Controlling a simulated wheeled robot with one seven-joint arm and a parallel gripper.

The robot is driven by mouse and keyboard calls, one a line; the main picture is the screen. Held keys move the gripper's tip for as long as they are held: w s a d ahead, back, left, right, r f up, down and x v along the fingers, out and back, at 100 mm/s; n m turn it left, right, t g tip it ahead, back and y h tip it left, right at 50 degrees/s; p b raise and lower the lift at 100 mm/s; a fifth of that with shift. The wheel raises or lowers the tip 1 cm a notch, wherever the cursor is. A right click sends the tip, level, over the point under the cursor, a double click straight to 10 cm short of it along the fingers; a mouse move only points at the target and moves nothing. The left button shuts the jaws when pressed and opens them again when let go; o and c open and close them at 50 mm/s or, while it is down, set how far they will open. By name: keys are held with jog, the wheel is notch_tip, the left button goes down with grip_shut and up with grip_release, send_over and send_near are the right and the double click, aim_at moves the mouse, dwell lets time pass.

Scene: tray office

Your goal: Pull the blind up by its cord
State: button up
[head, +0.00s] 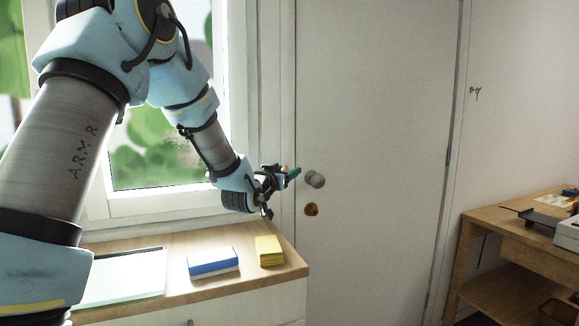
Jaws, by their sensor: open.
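The window (150,188) stands at the left, with green leaves showing through its glass. No blind and no cord can be made out; my arm covers much of the window and its upper part is out of view. My gripper (279,190) is at the window's right side, above the cabinet's right end and in front of the door's left edge. It is small and dark in this view, with its jaws open. A small teal piece (293,173) shows at its upper right; I cannot tell whether it belongs to the gripper.
A wooden-topped cabinet (215,300) under the window bears a pale tray (125,278), a blue and white block (213,262) and a yellow block (269,251). A closed door (380,130) with a round knob (314,179) is to the right. A wooden desk (500,222) stands far right.

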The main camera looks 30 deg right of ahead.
jog(key=shift+x, duration=1.2)
jog(key=shift+c, duration=0.3)
grip_shut()
